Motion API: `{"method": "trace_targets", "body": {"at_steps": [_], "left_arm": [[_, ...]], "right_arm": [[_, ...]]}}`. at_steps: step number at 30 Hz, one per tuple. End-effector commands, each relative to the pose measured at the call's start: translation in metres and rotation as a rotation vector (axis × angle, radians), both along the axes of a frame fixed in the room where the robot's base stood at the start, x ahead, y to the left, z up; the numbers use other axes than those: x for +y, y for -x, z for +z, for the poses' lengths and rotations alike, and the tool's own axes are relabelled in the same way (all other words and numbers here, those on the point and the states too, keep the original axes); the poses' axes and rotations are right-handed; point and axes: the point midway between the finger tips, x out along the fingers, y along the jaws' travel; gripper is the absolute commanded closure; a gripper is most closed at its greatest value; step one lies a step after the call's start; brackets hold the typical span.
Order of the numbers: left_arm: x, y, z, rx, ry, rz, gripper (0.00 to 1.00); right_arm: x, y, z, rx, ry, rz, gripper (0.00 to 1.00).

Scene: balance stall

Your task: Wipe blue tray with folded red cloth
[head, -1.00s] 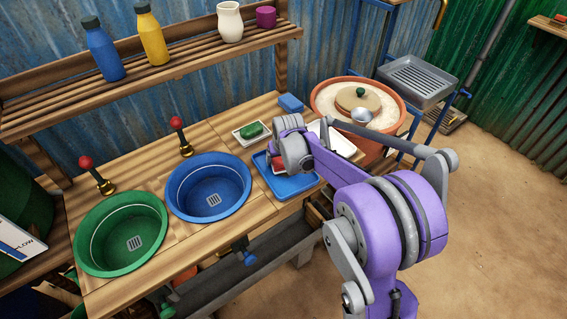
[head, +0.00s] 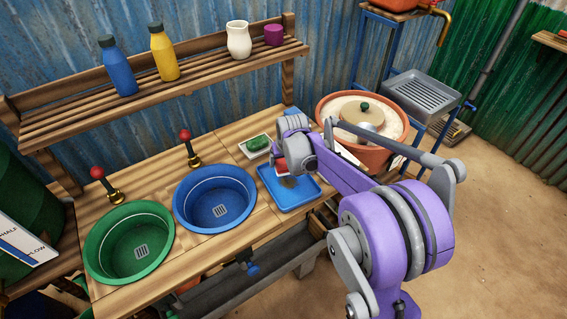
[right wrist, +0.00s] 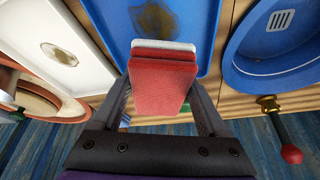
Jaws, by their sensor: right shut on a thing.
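The blue tray (head: 291,203) lies flat on the wooden counter, right of the blue basin. A brown stain (head: 290,182) marks its floor; it also shows in the right wrist view (right wrist: 157,20). My right gripper (right wrist: 160,98) is shut on the folded red cloth (right wrist: 165,82), which has a pale layer at its far edge. In the head view the cloth (head: 281,166) is mostly hidden by my right arm, at the tray's back part. I cannot tell whether it touches the tray. My left gripper is not in view.
A blue basin (head: 214,198) and green basin (head: 130,243) with red-knobbed taps are left of the tray. A small dish with a green block (head: 258,143) stands behind it. A stained white tray (right wrist: 83,45) lies beside it, near a terracotta tub (head: 385,158).

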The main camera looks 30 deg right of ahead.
Motion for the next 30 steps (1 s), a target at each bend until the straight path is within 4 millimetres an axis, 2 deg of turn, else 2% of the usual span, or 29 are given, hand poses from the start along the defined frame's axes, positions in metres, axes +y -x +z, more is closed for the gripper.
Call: {"method": "trace_targets", "body": {"at_steps": [1,3,14,24,30], "left_arm": [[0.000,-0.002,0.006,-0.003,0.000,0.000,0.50],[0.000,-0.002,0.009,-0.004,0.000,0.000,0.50],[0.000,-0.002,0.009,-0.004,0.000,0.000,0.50],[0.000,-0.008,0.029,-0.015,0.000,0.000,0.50],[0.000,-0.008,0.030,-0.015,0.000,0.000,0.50]], "right_arm": [[0.000,-0.001,0.008,-0.001,0.000,0.000,1.00],[0.000,-0.001,0.013,-0.001,0.000,0.000,1.00],[0.000,0.000,0.014,-0.001,0.000,0.000,1.00],[0.000,-0.001,0.042,-0.002,0.001,0.000,1.00],[0.000,0.000,0.043,-0.001,0.000,0.000,1.00]]}}
